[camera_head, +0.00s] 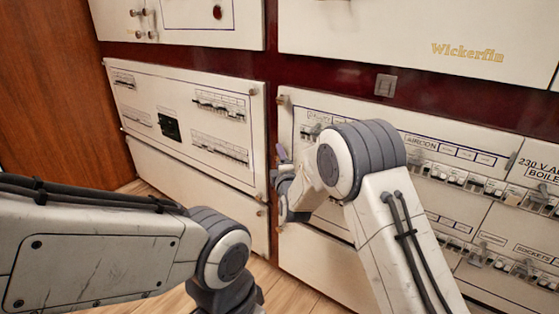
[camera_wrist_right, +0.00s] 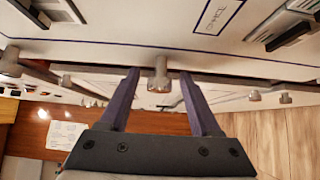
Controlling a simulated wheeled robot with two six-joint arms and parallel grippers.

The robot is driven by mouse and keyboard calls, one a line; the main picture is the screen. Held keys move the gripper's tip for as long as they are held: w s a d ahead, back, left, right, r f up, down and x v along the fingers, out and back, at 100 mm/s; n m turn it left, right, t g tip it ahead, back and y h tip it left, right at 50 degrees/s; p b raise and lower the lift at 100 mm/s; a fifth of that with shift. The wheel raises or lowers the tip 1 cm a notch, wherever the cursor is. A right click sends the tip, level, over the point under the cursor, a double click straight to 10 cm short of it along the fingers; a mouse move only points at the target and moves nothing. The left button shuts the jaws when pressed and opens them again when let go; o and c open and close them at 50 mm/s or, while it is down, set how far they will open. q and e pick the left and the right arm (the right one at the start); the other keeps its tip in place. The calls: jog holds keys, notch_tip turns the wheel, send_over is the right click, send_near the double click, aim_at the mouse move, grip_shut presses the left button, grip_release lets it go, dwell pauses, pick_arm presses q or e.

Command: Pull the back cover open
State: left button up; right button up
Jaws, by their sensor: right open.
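The left white panel cover (camera_head: 235,125) and the right white panel cover (camera_head: 318,232), both carrying breaker rows, stand side by side with a dark red gap between them. I cannot tell which is the back cover. Small metal knobs sit along their facing edges. My right gripper (camera_head: 281,160) is at this gap, partly hidden by its own arm. In the right wrist view my right gripper (camera_wrist_right: 158,82) is open, its purple fingers on either side of a metal knob (camera_wrist_right: 157,66) on a panel edge. Neither finger clearly touches it. My left arm shows at lower left; its gripper is out of frame.
Upper white panels, one lettered Wickerfin (camera_head: 467,52), sit above a dark red rail with a square grey plate (camera_head: 385,85). A brown wooden surface (camera_head: 45,90) stands at far left. Wood floor (camera_head: 290,292) shows below. More knobs (camera_wrist_right: 254,96) flank the right gripper.

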grip_shut()
dwell(1.4)
